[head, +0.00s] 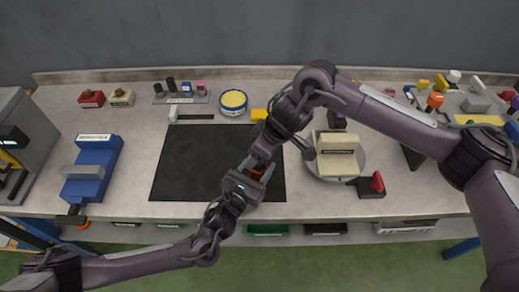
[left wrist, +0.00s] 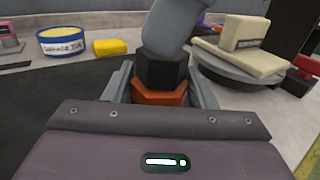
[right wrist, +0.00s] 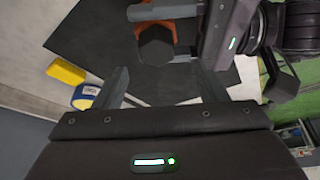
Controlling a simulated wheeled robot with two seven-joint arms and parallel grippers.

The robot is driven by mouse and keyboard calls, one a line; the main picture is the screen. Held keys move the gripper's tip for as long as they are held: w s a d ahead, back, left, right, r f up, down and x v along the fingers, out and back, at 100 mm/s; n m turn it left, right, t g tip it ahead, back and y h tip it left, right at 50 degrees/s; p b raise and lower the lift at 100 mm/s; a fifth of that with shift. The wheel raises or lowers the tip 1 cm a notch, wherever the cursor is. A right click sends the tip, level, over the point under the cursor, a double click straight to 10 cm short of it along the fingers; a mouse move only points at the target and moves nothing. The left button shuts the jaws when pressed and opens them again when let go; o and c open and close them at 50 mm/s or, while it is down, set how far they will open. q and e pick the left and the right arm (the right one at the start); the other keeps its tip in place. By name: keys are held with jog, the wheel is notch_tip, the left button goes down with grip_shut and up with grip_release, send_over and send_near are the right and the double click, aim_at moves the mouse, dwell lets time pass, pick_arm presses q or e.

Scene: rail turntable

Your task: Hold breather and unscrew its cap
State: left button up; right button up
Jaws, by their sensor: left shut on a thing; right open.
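The breather shows in the left wrist view as an orange hex body (left wrist: 160,93) with a black hex cap (left wrist: 162,70) on top. My left gripper (head: 251,176) is shut on the orange body, one finger on each side, over the black mat. The breather (head: 258,172) is largely hidden by my grippers in the head view. My right gripper (right wrist: 162,84) is open and empty. In the right wrist view the black cap (right wrist: 156,45) appears beyond the fingertips, slightly left of the middle between them, not gripped. The right gripper comes in from above.
The black mat (head: 190,160) is mostly clear. A yellow-and-blue tin (head: 233,101) and yellow block (head: 259,115) stand behind it. A round turntable (head: 360,160) with a cream part is right of the mat. A blue vise-like tool (head: 90,170) is left.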

jog(key=shift+f, duration=0.1)
jog(key=shift+w+d+f, duration=0.1)
jog(key=shift+f, duration=1.8)
jog(key=c, duration=1.2)
jog(key=n+g, duration=0.1)
jog(key=n, duration=0.1)
jog(key=shift+n, duration=0.3)
jog(key=shift+c, duration=0.3)
jog(key=shift+r, duration=1.6)
jog(key=shift+r, duration=2.4)
